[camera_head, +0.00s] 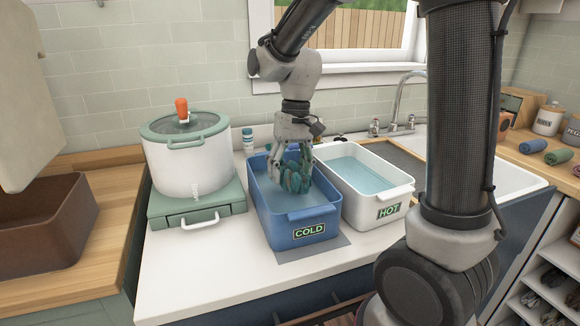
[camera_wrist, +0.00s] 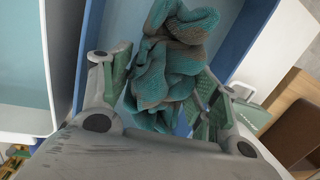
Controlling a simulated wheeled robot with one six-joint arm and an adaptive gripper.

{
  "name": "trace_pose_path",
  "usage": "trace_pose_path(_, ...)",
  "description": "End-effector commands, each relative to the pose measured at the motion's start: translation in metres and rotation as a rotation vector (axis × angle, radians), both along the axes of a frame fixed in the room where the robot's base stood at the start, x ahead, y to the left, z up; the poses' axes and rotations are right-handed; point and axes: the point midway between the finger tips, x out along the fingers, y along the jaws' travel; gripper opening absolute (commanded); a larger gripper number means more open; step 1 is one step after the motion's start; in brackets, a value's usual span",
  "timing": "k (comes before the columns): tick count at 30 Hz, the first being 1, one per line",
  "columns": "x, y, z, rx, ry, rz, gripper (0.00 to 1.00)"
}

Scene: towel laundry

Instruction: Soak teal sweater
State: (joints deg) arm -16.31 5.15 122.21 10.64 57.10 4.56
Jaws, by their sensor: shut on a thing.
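The teal sweater (camera_wrist: 165,75) is a bunched, ribbed knit with brownish patches. My gripper (camera_wrist: 160,95) is shut on it, with the cloth between the fingers. In the head view, my gripper (camera_head: 292,172) points down over the blue basin marked COLD (camera_head: 300,232), and the teal sweater (camera_head: 294,183) shows among the fingers within the basin's outline. The basin holds pale blue water (camera_head: 262,195). I cannot tell how much of the sweater is under the water. The white basin marked HOT (camera_head: 389,211) stands to the right, also with water in it.
A white and green pot (camera_head: 188,168) stands on a green base to the left of the blue basin. A sink (camera_head: 490,172) with a faucet is at the right. A brown bin (camera_head: 40,235) sits at the far left. Rolled towels (camera_head: 533,146) lie on the right counter.

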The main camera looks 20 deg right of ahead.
Motion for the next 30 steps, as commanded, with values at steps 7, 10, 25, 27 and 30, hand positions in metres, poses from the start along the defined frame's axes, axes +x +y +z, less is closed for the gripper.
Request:
trace_pose_path(7, 0.0, 0.0, 0.0, 0.0, 0.0, 0.0, 0.78)
trace_pose_path(10, 0.0, 0.0, 0.0, 0.0, 0.0, 0.0, 0.87)
trace_pose_path(25, 0.001, 0.0, 0.019, 0.001, -0.003, -0.001, 0.87)
trace_pose_path(27, 0.0, 0.0, 0.027, 0.001, -0.002, 0.0, 0.87)
trace_pose_path(30, 0.001, 0.0, 0.038, 0.001, -0.003, -0.001, 0.87)
